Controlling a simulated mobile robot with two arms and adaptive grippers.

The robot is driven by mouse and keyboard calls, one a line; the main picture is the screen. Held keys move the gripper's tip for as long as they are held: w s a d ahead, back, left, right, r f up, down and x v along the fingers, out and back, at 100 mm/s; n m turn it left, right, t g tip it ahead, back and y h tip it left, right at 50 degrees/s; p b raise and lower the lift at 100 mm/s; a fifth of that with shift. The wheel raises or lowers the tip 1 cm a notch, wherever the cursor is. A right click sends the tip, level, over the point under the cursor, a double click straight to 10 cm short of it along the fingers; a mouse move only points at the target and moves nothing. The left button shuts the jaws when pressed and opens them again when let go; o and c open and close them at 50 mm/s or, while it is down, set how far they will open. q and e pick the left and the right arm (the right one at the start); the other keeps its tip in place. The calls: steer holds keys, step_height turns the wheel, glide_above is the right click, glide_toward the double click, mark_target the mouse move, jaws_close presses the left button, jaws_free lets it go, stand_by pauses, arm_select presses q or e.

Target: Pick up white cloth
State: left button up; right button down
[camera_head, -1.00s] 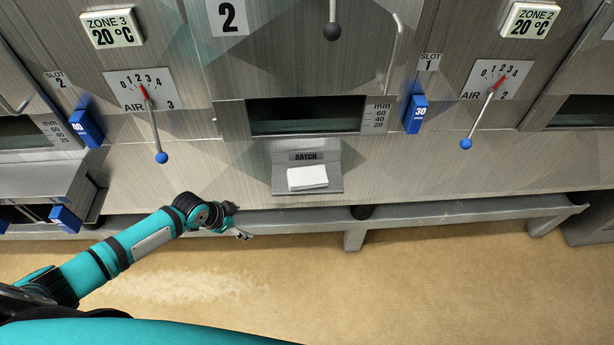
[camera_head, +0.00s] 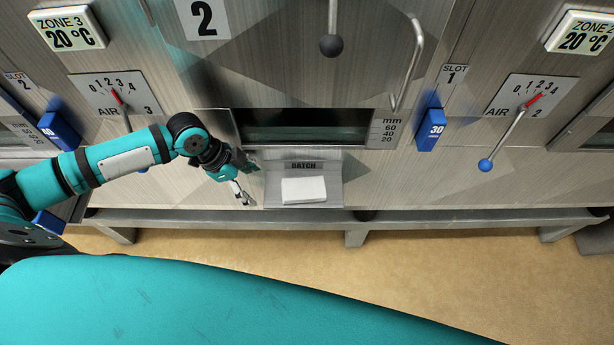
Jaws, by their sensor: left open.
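The white cloth (camera_head: 304,190) is a small flat rectangle lying on the grey shelf labelled BATCH (camera_head: 333,172), below the slot opening in the machine front. My left gripper (camera_head: 248,183) reaches in from the left and is just left of the shelf, with a gap between it and the cloth. Its fingers are apart and empty. My right gripper is not in view.
A dark slot opening (camera_head: 308,128) is above the shelf. A blue SLOT 1 block (camera_head: 431,130) and a blue-knobbed lever (camera_head: 486,164) are to the right. A black-knobbed lever (camera_head: 332,45) hangs above. A grey rail (camera_head: 440,217) runs below the shelf.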

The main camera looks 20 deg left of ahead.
mark_target(303, 188)
arm_select(q)
steer(key=d, duration=0.2)
steer(key=w+d+p, duration=0.1)
steer(key=d, duration=0.3)
steer(key=shift+w+r+p, duration=0.2)
steer(key=shift+w+p, duration=0.1)
steer(key=shift+w, duration=0.1)
steer(key=d, duration=0.1)
steer(key=w+d+p, duration=0.1)
steer(key=d, duration=0.2)
steer(key=shift+w+d, duration=0.15)
steer(key=shift+w, duration=0.25)
steer(key=shift+d+x, duration=0.2)
steer(key=shift+x, duration=1)
steer(key=shift+w+d+f, duration=0.15)
steer(key=shift+w+f, duration=0.05)
steer(key=shift+f, duration=0.25)
steer(key=c, duration=0.9)
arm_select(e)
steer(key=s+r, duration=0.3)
